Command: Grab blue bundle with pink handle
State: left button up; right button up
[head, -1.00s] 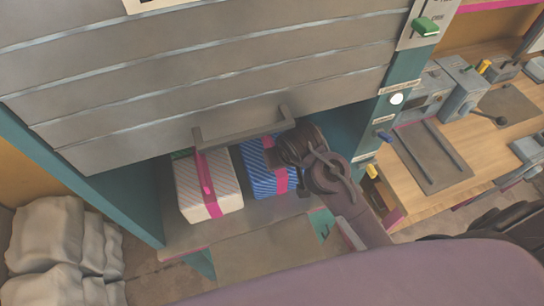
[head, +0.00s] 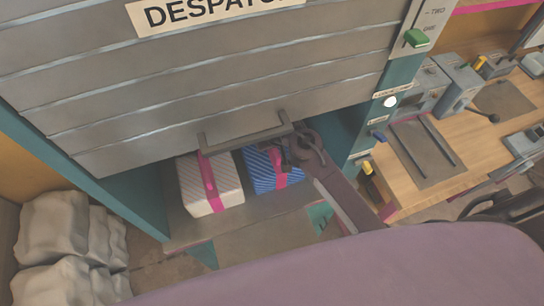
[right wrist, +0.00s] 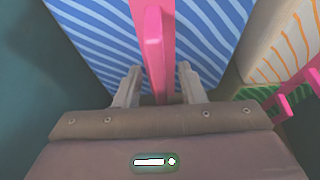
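The blue striped bundle (head: 263,172) sits on a shelf under a partly raised grey shutter. Its pink handle (right wrist: 154,55) runs up the middle of its face in the right wrist view. My right gripper (right wrist: 157,76) is open, with one finger on each side of the pink handle and a gap on both sides. In the head view my right gripper (head: 287,155) covers the right part of the bundle, just below the shutter. My left gripper is not in view.
A white striped bundle (head: 225,187) with a pink handle stands left of the blue one. The shutter's handle bar (head: 246,140) hangs close above both bundles. A teal post (head: 365,125) with levers stands at right. Pale sacks (head: 55,230) are piled at lower left.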

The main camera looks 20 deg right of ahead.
jog(key=shift+c, duration=0.3)
grip_shut()
jog(key=shift+s, duration=0.1)
dwell(1.1)
